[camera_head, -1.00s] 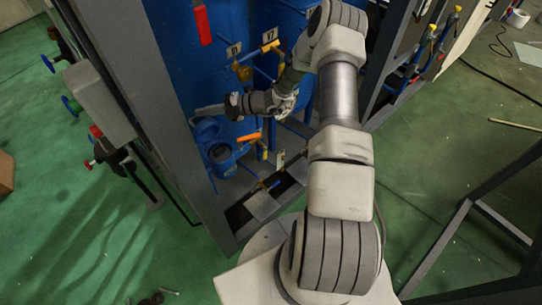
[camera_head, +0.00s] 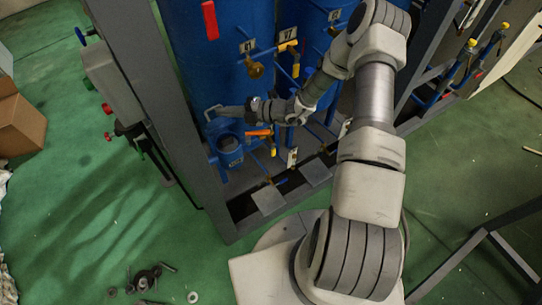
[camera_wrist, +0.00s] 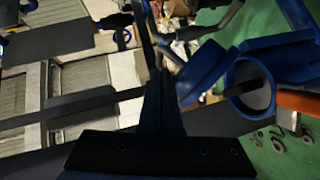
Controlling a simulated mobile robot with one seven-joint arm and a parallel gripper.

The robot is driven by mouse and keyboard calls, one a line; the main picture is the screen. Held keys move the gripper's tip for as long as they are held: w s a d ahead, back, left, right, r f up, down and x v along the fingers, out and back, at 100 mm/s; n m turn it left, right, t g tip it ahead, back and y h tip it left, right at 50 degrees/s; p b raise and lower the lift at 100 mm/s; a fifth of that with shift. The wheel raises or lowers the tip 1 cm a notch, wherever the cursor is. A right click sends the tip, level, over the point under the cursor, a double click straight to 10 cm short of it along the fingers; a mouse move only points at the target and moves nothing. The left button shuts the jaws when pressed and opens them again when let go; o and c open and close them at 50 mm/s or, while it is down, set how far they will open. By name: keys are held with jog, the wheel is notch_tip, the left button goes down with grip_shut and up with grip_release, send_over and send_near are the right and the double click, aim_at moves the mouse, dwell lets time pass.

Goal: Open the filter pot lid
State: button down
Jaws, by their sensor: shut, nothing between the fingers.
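The blue filter pot (camera_head: 229,155) is low on the frame's left side, with its round mouth uncovered. In the wrist view the pot (camera_wrist: 262,65) shows at the right with its open mouth and pale inside. A flat blue part beside the mouth, apparently the lid (camera_wrist: 203,72), stands tilted away from it. My gripper (camera_head: 222,111) is just above and behind the pot, pointing left. Its dark fingers (camera_wrist: 160,88) are together and empty, left of the blue part in the wrist view. Whether they touch it I cannot tell.
An orange-handled valve (camera_head: 258,133) sits right beside the pot. A grey upright post (camera_head: 178,110) stands close on the left, and blue tanks (camera_head: 215,60) rise behind. Open green floor (camera_head: 90,190) lies left, with a cardboard box (camera_head: 20,122) and scattered small parts.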

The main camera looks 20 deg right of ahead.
aim_at(225, 123)
jog(key=s+f+n+t+y+b, duration=0.1)
jog(key=b, duration=0.1)
jog(key=s+f+n+b, duration=0.1)
jog(key=s, duration=0.1)
jog(key=shift+s+d+f+t+y+b, duration=0.15)
jog(key=shift+d+t+y+b, duration=0.2)
jog(key=shift+d+t+y, duration=0.05)
jog(key=b, duration=0.1)
jog(key=s+f+n+y+b, duration=0.1)
jog(key=b, duration=0.1)
jog(key=shift+s+d+f+n+t+y, duration=0.15)
jog(key=shift+s+d+n+t+y, duration=0.05)
jog(key=shift+s+n+t+y, duration=0.1)
jog(key=s+d+f+n+y+b, duration=0.4)
jog(key=s+d+f+n+b, duration=0.1)
jog(key=s+d+f+b, duration=0.45)
jog(key=s+a+r+n+g+h, duration=0.2)
jog(key=r+n+g, duration=0.4)
jog(key=n, duration=0.3)
jog(key=s+a+r+n+g+h+p, duration=0.1)
jog(key=s+a+r+n+g+h, duration=0.1)
jog(key=r+n+g+h, duration=0.4)
jog(key=shift+s+r+n+g, duration=0.8)
jog(key=shift+s+r+n, duration=0.15)
jog(key=shift+n, duration=0.55)
jog(key=shift+a, duration=0.1)
